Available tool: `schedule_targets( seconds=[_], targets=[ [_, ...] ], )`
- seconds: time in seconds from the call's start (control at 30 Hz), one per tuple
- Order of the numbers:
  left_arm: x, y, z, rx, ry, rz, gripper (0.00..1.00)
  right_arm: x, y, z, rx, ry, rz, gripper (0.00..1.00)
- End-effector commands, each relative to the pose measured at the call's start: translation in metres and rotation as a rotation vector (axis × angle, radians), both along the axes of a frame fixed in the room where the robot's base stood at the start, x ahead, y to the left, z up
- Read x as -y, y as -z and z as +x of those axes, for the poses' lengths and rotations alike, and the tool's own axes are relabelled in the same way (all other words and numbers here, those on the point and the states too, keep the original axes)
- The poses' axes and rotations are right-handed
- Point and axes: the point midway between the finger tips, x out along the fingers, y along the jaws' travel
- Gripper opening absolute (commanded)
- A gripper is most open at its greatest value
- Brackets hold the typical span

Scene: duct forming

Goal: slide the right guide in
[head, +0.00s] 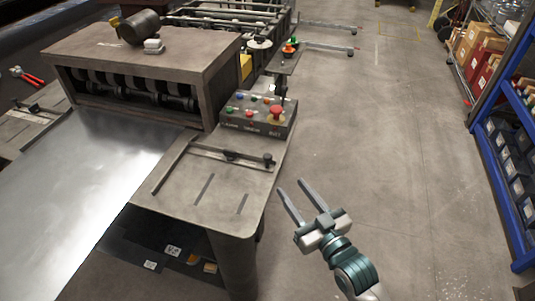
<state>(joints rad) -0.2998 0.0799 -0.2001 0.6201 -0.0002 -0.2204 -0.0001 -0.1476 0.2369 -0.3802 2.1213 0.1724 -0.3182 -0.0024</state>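The right guide (222,154) is a dark bar on the machine's right side table (196,197), with a black knob at its right end. It lies a little right of the shiny metal sheet (85,165) that runs into the roller machine. My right gripper (293,199) is open and empty, to the right of the side table and apart from the guide. Its two fingers point up and left. My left gripper is not in view.
A control box (258,115) with coloured buttons stands behind the right guide. The left guide (30,111) and red-handled pliers (27,77) are at the far left. A blue shelf rack (490,150) stands at the right. The floor (400,160) between is clear.

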Motion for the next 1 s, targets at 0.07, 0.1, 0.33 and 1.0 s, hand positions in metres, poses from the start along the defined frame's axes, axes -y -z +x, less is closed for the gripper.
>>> schedule_targets(
  seconds=[0.07, 0.1, 0.33, 1.0],
  targets=[
    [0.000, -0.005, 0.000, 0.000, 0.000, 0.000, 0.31, -0.006, -0.003, 0.011, 0.001, 0.000, 0.000, 0.40],
    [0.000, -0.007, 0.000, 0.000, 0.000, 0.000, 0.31, -0.008, -0.003, 0.017, 0.001, 0.000, 0.000, 0.40],
    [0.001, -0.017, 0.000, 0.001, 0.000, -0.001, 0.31, -0.027, -0.003, 0.053, 0.000, 0.000, 0.001, 0.40],
    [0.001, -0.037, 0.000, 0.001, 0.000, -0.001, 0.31, -0.068, -0.001, 0.133, 0.000, -0.001, 0.000, 0.40]
  ],
)
